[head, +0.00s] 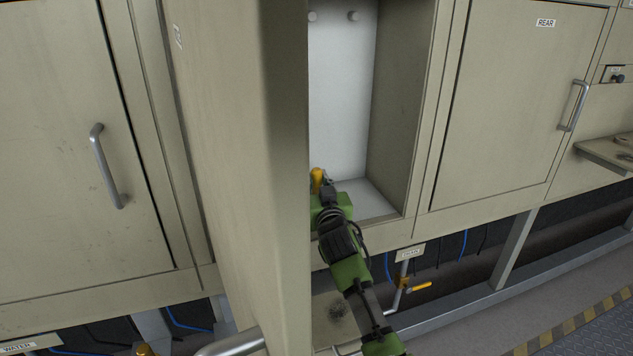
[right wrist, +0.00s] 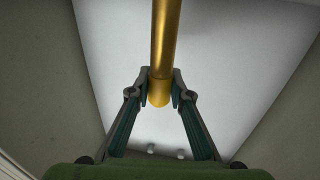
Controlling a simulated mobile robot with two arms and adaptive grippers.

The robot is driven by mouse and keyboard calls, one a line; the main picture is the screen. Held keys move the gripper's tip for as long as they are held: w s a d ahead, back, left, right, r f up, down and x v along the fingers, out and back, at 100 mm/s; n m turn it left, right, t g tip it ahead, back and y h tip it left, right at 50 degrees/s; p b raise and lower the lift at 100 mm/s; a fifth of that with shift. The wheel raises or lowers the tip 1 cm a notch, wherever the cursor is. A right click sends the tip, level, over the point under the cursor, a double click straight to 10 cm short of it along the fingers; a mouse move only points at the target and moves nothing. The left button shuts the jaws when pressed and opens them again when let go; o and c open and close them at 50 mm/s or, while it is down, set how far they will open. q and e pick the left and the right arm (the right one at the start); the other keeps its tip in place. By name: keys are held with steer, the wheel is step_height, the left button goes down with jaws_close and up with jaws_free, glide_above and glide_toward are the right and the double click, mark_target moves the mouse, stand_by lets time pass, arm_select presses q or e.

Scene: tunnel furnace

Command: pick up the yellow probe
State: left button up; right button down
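The yellow probe (right wrist: 165,40) is a smooth golden rod in the right wrist view, with its rounded end between my right gripper's fingers. My right gripper (right wrist: 161,82) has a fingertip against each side of the rod, and it looks shut on it. In the head view a short part of the yellow probe (head: 317,178) shows above my green right gripper (head: 324,190), at the opening of the cabinet. The door edge and the gripper hide the rest of the probe there. My left gripper is not in view.
The open cabinet (head: 390,110) has pale inner walls and two small pegs at the back. Its open door (head: 240,150) stands just left of my right arm. A closed door marked REAR (head: 500,110) is at right. A yellow-handled valve (head: 417,288) sits below the cabinet.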

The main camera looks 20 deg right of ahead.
stand_by(0.3)
